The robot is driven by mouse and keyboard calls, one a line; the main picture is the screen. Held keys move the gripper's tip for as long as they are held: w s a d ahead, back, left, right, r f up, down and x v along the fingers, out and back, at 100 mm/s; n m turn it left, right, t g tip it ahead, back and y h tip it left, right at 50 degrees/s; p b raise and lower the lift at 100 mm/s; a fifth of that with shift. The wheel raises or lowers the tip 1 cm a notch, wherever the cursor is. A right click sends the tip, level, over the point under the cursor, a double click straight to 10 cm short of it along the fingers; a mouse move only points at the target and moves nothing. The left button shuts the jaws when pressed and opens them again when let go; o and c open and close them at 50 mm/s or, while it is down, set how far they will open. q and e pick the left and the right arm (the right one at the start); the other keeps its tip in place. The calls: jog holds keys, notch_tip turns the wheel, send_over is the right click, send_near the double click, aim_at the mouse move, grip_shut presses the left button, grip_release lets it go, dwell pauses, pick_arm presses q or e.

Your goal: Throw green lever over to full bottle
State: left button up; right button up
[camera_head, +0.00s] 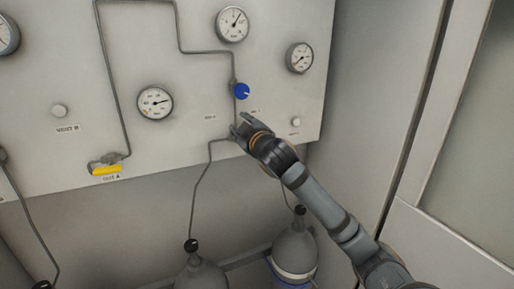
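My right gripper (239,125) is at the panel, over the pipe junction below the blue knob (242,91). Its fingers point up and left. I cannot tell whether they are open or closed on something. No green lever shows; the gripper covers the junction where the pipes meet. Two grey bottles stand below the panel: one at the bottom middle (201,277) and one to its right (295,252) with a pale band and a blue band. A thin pipe runs from the junction to each bottle. Which bottle is full cannot be told. My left gripper is out of view.
The white panel (190,95) carries gauges, including one at top middle (232,24), one at right (299,57) and one at left centre (155,103). A yellow lever (106,170) lies horizontal at lower left. A cabinet wall (375,110) stands close on the right.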

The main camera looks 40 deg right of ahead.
jog(key=f, duration=0.3)
jog(key=a+f, duration=0.1)
jog(key=f, duration=0.2)
jog(key=shift+a+f, duration=0.2)
jog(key=shift+f, duration=0.05)
jog(key=shift+s+a+m+b, duration=0.15)
jog(key=shift+m+b, duration=0.7)
jog(key=shift+m, duration=0.05)
jog(key=d+m, duration=0.1)
jog(key=d+m+b, duration=0.1)
jog(key=d+m, duration=0.1)
jog(key=m, duration=0.1)
jog(key=shift+f+b, duration=0.25)
jog(key=shift+b, duration=0.1)
jog(key=shift+d+m+b, duration=0.3)
jog(key=shift+m+b, duration=0.1)
jog(key=shift+m, duration=0.3)
pick_arm(q)
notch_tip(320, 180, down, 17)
jog(key=b, duration=1.2)
jog(key=shift+b, duration=0.35)
pick_arm(e)
jog(key=a+r+v, duration=0.1)
jog(key=v, duration=0.9)
jog(key=shift+s, duration=0.15)
jog(key=shift+a+r, duration=0.1)
jog(key=shift+a, duration=0.1)
